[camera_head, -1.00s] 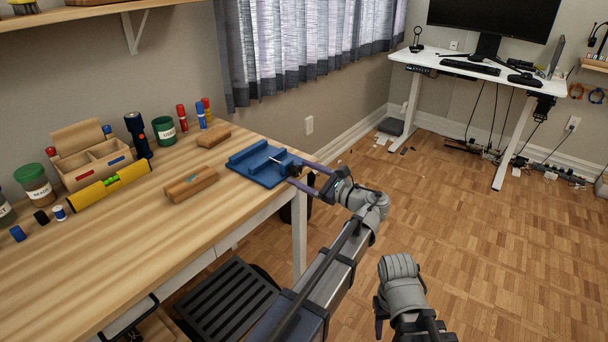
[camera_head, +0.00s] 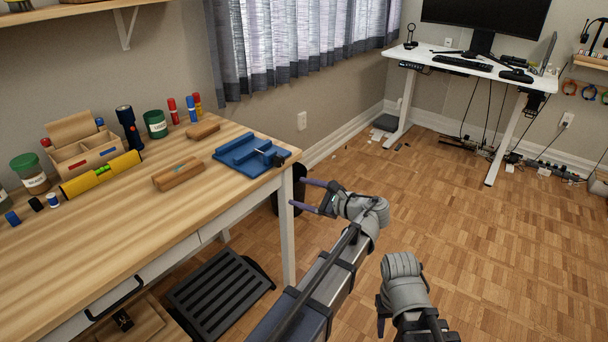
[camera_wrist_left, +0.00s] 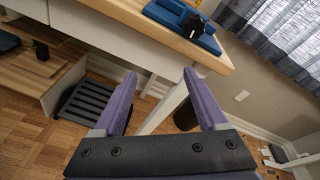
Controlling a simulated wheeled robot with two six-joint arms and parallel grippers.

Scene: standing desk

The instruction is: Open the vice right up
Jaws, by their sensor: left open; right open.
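The blue vice (camera_head: 243,152) sits on the wooden bench near its right-hand corner, with a dark handle end (camera_head: 280,158) at its right side over the bench edge. A gap shows between its blue jaws, but its full width is hard to judge. The vice (camera_wrist_left: 172,14) also shows at the top of the left wrist view, its dark end facing me. My left gripper (camera_head: 304,195) is open and empty, in the air below and right of the vice, apart from it.
The bench (camera_head: 120,220) also holds a wooden block (camera_head: 177,174), a smaller block (camera_head: 203,131), a yellow level (camera_head: 100,175), an organiser box and several jars. Floor to the right is open.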

